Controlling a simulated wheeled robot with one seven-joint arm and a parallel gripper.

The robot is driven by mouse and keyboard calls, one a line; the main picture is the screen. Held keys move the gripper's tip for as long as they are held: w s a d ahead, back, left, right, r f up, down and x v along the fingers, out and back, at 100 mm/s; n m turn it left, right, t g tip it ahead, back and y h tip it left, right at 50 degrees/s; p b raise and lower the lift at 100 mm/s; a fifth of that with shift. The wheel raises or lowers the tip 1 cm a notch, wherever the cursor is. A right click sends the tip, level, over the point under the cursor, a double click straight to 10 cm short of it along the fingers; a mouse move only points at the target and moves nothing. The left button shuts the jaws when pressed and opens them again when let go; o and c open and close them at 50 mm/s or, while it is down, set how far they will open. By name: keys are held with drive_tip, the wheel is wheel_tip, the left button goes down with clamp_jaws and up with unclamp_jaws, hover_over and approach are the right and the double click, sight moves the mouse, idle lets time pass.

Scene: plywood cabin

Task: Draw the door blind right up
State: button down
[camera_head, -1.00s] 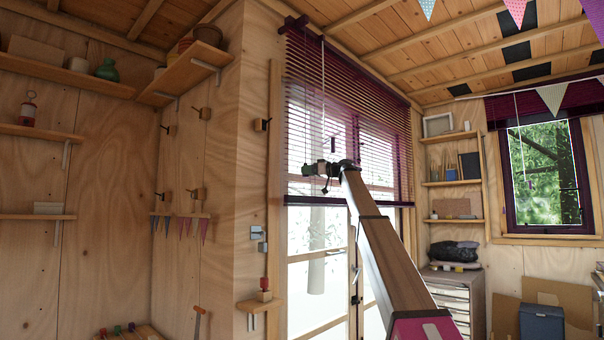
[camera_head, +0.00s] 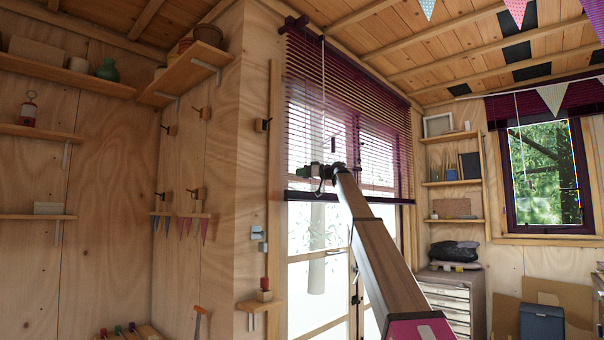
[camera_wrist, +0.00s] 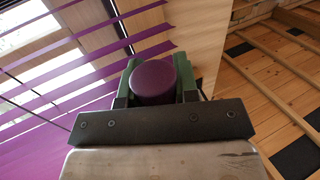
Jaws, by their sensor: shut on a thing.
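The purple slatted door blind (camera_head: 345,110) hangs over the upper part of the glazed door, its bottom rail (camera_head: 345,200) well above the door's foot. A thin pale cord (camera_head: 323,75) runs down in front of its left part. My gripper (camera_head: 318,171) is at the cord's lower end, in front of the blind's lower slats. In the wrist view, its green fingers are shut on a round purple knob (camera_wrist: 153,82), apparently the cord's pull. The blind's slats (camera_wrist: 100,70) show behind it on the left.
The glazed door (camera_head: 320,270) lies below the blind. Shelves (camera_head: 452,183) and a drawer cabinet (camera_head: 455,295) stand to the right. Bunting (camera_head: 553,97) and a second blind hang at the right window.

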wheel_tip(320, 180, down, 30)
drive_tip(key=shift+s, duration=0.1)
drive_tip(key=c, duration=0.9)
unclamp_jaws()
drive_tip(key=shift+d, duration=0.1)
drive_tip(key=shift+o, duration=0.2)
drive_tip(key=shift+r, duration=0.1)
drive_tip(key=v, duration=1)
drive_tip(key=shift+d, duration=0.35)
drive_tip(key=shift+s, duration=0.1)
